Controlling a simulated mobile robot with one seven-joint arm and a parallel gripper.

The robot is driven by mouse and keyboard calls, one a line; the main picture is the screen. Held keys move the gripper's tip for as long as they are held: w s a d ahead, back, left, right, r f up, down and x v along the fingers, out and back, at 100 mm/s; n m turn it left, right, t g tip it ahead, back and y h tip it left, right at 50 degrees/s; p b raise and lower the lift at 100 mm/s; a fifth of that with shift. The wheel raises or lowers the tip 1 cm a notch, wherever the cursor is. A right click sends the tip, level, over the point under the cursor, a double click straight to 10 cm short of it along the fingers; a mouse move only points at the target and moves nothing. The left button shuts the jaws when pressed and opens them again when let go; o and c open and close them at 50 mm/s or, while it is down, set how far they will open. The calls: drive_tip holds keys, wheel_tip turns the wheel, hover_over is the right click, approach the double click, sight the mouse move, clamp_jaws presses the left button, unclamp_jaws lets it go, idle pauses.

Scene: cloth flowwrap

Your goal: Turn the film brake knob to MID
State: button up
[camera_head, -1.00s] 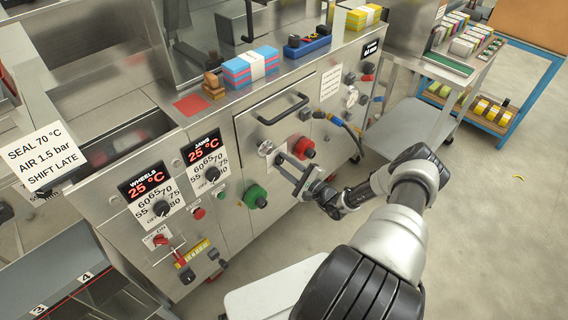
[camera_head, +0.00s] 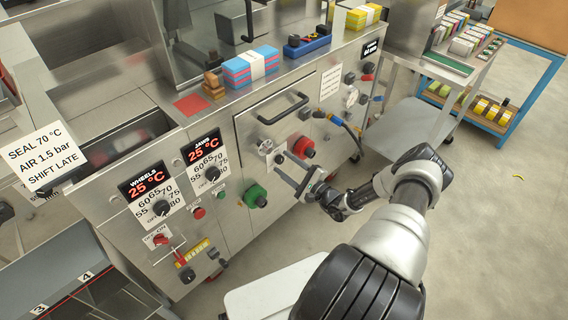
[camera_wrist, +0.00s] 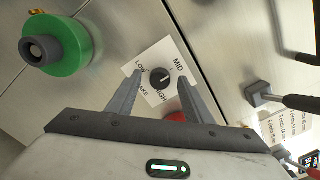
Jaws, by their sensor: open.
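The film brake knob (camera_wrist: 159,77) is a small round black dial on a white label (camera_wrist: 152,58) marked LOW, MID, HIGH and BRAKE in the wrist view. A pale mark on it seems to point to the right, roughly toward MID, but it is too small to be sure. My gripper (camera_wrist: 160,75) is open, with one finger on each side of the knob. I cannot tell whether the fingers touch it. In the head view my gripper (camera_head: 284,164) is at the machine's front panel, and the knob is mostly hidden by the fingers.
A door handle (camera_head: 284,108) sticks out above. A grey cart shelf (camera_head: 408,122) stands to the right.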

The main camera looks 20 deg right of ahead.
drive_tip(key=p+v, duration=0.1)
drive_tip(key=v, duration=1.5)
drive_tip(key=shift+s, duration=0.2)
drive_tip(key=shift+r, duration=0.1)
